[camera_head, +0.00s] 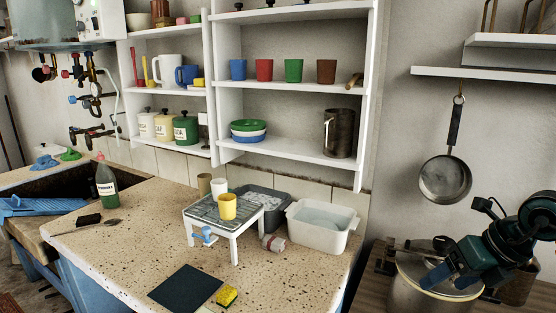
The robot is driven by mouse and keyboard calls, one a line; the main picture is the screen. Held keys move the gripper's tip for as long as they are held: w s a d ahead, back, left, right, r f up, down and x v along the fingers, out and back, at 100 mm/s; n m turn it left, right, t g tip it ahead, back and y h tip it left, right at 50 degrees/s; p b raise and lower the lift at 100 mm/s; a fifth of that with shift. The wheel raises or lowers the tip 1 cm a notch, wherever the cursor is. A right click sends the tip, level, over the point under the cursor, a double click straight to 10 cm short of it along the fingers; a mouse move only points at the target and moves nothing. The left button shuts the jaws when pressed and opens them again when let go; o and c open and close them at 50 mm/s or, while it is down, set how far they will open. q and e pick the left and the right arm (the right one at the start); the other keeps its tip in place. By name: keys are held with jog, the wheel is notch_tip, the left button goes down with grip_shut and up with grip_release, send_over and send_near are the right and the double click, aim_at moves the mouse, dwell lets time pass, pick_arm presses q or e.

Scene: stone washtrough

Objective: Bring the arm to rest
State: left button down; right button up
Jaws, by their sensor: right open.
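My right gripper (451,277) is at the right edge of the head view, on a dark teal and black arm. Its blue fingers are apart and point down and to the left. No object shows between them. In the picture it overlaps a large metal pot (405,292) on the lower surface at the right. I cannot tell whether the fingers touch the pot. My left gripper is not in view.
A pan (445,178) hangs above my right gripper.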

jog(key=s+a+f+m+t+y, duration=0.2)
jog(key=a+m+y, duration=0.2)
jog(key=a+y, duration=0.5)
jog(key=s+a+f+m+t+y, duration=0.15)
jog(key=a+m+y, duration=0.3)
jog(key=a, duration=0.75)
jog(key=s+d+f+m+t+h, duration=0.1)
jog(key=d+f+m+t+h, duration=0.3)
jog(key=f+m+t+h, duration=1)
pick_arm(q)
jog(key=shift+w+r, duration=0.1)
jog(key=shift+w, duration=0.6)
pick_arm(e)
jog(key=s+f+m+g, duration=1)
jog(key=s+m+g, duration=0.1)
jog(key=m, duration=0.1)
jog(key=shift+s+d+f, duration=0.3)
jog(key=shift+f, duration=0.05)
